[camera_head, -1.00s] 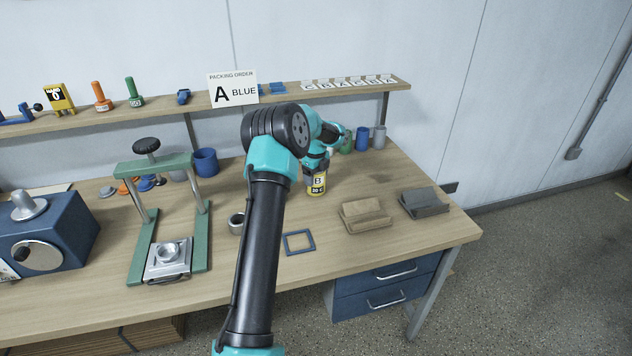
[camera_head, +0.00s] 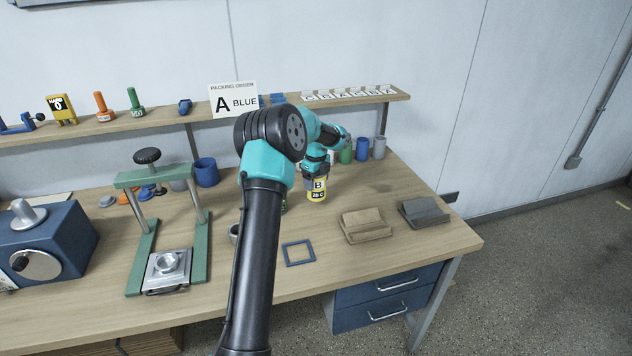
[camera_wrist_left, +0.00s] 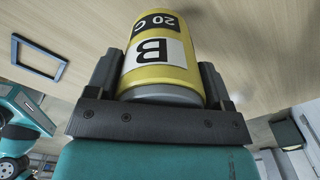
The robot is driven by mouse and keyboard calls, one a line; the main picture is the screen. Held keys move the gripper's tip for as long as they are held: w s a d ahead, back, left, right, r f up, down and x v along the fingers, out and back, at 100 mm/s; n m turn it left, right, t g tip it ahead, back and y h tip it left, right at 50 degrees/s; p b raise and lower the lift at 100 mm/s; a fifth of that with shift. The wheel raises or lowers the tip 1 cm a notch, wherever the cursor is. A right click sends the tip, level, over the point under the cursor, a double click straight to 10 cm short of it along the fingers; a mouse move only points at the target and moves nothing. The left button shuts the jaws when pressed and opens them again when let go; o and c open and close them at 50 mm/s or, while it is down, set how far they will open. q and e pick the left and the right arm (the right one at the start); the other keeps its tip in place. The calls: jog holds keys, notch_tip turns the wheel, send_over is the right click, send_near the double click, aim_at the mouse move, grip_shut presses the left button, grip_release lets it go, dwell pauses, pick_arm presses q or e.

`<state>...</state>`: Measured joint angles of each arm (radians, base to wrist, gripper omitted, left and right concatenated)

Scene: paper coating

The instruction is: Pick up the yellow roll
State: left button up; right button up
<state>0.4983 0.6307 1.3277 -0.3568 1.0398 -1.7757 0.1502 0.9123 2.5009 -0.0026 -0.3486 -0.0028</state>
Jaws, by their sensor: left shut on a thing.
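The yellow roll (camera_head: 317,187) has a white label with a black B and a dark band reading 20 C. In the head view it is upright over the right-middle of the bench, below my left gripper (camera_head: 317,178). In the left wrist view the roll (camera_wrist_left: 158,62) sits between the two dark fingers, and my left gripper (camera_wrist_left: 157,85) is shut on its grey end. I cannot tell whether the roll touches the bench. My left arm covers part of the bench middle. My right gripper is not in view.
A blue square frame (camera_head: 299,253) lies in front of the roll. A tan block (camera_head: 366,225) and a grey block (camera_head: 424,212) are to its right. Green, blue and grey cups (camera_head: 362,149) stand behind. A green press (camera_head: 150,240) stands left. The sign (camera_head: 233,100) reads A BLUE.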

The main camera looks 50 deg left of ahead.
pick_arm(q)
jog(key=s+d+r, duration=0.1)
jog(key=s+d, duration=0.8)
jog(key=d, duration=0.2)
jog(key=shift+s+r, duration=0.2)
jog(key=shift+s, duration=0.1)
jog(key=shift+a, duration=0.15)
